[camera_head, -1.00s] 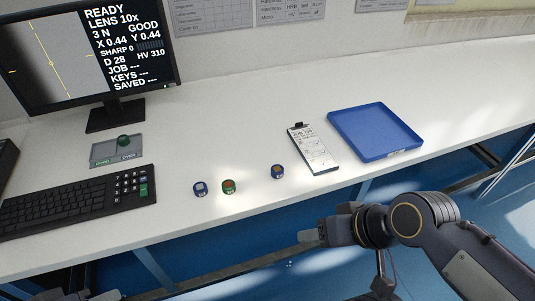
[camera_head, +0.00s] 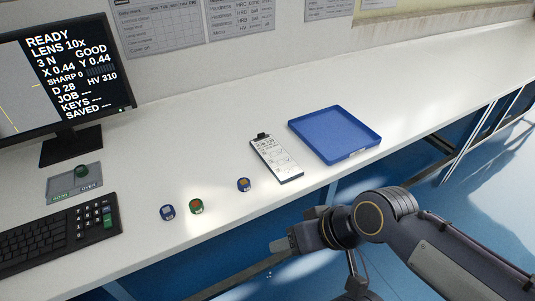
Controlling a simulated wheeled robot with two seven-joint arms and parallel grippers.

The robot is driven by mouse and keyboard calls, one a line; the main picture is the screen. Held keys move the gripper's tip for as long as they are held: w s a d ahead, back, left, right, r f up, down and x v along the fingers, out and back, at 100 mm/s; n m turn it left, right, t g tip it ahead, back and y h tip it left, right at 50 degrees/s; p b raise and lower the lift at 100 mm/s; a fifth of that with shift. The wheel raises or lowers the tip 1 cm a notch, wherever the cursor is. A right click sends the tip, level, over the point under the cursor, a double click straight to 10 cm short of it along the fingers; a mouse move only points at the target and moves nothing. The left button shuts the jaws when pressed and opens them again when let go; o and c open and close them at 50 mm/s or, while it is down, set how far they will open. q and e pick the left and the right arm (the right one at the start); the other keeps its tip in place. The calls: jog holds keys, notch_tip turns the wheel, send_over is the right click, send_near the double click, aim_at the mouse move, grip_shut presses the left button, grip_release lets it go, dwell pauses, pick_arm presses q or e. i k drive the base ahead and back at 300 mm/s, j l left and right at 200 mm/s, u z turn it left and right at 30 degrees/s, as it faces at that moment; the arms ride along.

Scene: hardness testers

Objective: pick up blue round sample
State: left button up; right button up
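Three small samples stand in a loose row near the table's front edge. One blue sample (camera_head: 167,212) at the left has a pale, squarish top. A green sample (camera_head: 196,206) with a red top stands close to its right. Another blue sample (camera_head: 243,184) with an orange-brown top stands farther right, apart from them. The tops are too small to tell their exact shape. My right gripper (camera_head: 283,244) is in front of the table edge, below and right of the samples, touching none of them. Its finger gap cannot be made out. My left gripper is not in view.
A clipboard (camera_head: 276,158) lies right of the samples, beside an empty blue tray (camera_head: 335,134). A keyboard (camera_head: 55,233), a small panel with a green knob (camera_head: 75,183) and a monitor (camera_head: 62,80) stand at the left. The table behind the samples is clear.

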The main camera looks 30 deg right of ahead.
aim_at(167, 212)
jog(key=i+j, duration=0.1)
jog(key=j, duration=0.6)
jog(key=i+j+z, duration=0.1)
jog(key=j, duration=0.55)
jog(key=i+j, duration=0.15)
jog(key=j, duration=0.55)
jog(key=z, duration=0.05)
